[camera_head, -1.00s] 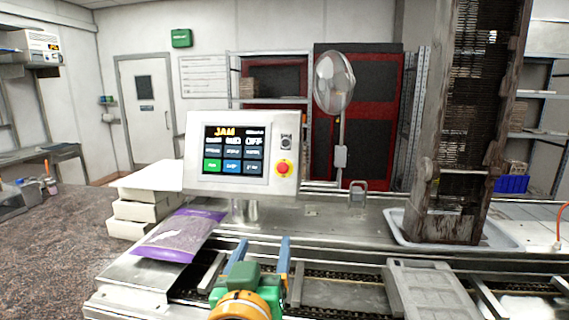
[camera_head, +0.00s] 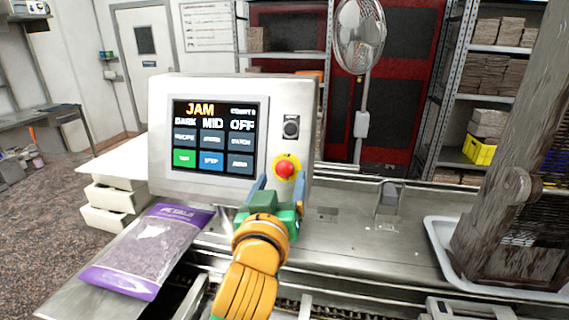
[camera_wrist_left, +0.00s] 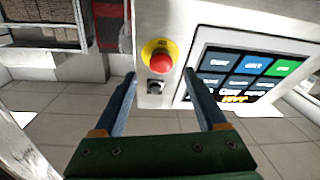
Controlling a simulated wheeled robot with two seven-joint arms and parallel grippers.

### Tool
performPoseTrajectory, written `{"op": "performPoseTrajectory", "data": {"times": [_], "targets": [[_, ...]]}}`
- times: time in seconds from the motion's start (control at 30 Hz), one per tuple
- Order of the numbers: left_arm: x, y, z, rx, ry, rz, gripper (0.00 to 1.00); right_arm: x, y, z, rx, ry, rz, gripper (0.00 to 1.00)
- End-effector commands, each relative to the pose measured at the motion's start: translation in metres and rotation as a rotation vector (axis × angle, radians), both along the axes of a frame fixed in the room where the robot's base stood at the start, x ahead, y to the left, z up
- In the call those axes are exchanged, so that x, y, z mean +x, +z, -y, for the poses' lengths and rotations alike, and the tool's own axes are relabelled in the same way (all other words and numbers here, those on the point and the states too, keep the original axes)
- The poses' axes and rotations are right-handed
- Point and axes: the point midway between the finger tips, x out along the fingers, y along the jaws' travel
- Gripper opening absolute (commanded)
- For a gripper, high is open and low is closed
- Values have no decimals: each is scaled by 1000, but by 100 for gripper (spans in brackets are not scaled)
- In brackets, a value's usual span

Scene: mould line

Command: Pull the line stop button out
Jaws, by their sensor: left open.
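The line stop button (camera_head: 285,169) is a red mushroom knob on a yellow ring, at the lower right of the white control panel's face (camera_head: 160,130). My left gripper (camera_head: 279,187) is open and empty, just in front of and slightly below the button in the head view. In the left wrist view the button (camera_wrist_left: 160,61) appears upside down, ahead of and between the two blue fingers (camera_wrist_left: 159,80). The fingers look apart from it. The panel's screen (camera_head: 214,135) reads JAM. My right gripper is not in view.
A dark selector switch (camera_head: 291,127) sits above the button. A purple bag (camera_head: 150,252) lies left on the steel surface, near stacked white boxes (camera_head: 112,205). A fan (camera_head: 360,40) stands behind. A white tray (camera_head: 440,240) with a tall rusty frame is at right.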

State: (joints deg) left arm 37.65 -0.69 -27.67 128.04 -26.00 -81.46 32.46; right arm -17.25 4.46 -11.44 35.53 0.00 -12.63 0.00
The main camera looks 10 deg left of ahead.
Motion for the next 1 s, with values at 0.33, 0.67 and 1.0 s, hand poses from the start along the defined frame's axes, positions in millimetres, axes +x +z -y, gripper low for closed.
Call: {"op": "performPoseTrajectory", "data": {"times": [0.33, 0.67, 1.0], "targets": [[32, 0, -3, -2, 0, 0, 74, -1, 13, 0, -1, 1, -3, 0], [31, 0, -3, -2, 0, 0, 15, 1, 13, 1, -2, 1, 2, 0], [31, 0, -3, -2, 0, 0, 0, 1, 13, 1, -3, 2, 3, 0]]}}
